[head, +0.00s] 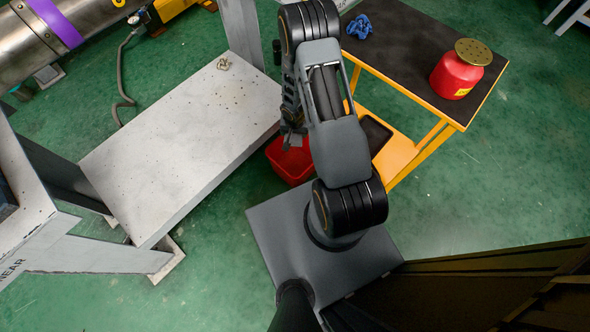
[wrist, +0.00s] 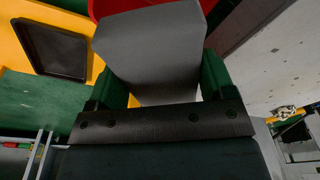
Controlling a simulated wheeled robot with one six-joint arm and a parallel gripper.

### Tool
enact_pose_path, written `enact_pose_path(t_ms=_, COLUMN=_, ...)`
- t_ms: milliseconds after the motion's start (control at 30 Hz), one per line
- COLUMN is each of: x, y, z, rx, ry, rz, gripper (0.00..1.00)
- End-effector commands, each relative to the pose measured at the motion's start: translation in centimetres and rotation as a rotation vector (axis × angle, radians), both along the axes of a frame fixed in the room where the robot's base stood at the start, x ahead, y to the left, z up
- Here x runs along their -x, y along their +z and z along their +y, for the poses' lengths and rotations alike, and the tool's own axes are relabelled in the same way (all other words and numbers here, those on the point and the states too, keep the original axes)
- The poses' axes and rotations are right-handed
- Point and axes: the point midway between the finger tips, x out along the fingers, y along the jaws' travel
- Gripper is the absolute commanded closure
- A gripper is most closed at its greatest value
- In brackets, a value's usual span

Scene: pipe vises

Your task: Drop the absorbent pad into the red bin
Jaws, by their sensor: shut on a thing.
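The grey absorbent pad (wrist: 150,48) fills the middle of the wrist view, as a thick grey block between my two green-lined fingers. My gripper (wrist: 160,82) is shut on it. In the head view my gripper (head: 292,138) points down by the red bin, and I cannot make out the pad there. The red bin (head: 287,165) stands on the green floor, partly covered by my arm. In the wrist view the red bin (wrist: 203,6) shows beyond the pad's far end. The bin's inside is mostly hidden.
A white speckled bench (head: 185,140) stands left of the bin, with a crumpled pale rag (head: 224,64) on it. At right, an orange cart (head: 443,125) carries a red can (head: 456,78) and a blue cloth (head: 358,27). A black tray (wrist: 55,50) lies on its lower shelf.

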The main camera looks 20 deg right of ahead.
Motion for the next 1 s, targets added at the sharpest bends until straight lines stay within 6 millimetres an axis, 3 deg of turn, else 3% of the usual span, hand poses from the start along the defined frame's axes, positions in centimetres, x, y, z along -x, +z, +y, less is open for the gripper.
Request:
enact_pose_path(t_ms=33, x=-0.2, y=-2.3, z=-0.4, rx=0.004, ry=-0.024, rz=-0.003, gripper=0.5)
enact_pose_path(t_ms=133, x=-0.4, y=-3.7, z=-1.1, rx=0.011, ry=-0.067, rz=-0.005, gripper=0.5)
enact_pose_path(t_ms=400, x=-0.7, y=-5.6, z=-2.1, rx=0.023, ry=-0.127, rz=-0.01, gripper=0.5)
enact_pose_path(t_ms=1000, x=-0.7, y=-10.9, z=-2.1, rx=0.024, ry=-0.132, rz=-0.009, gripper=0.5)
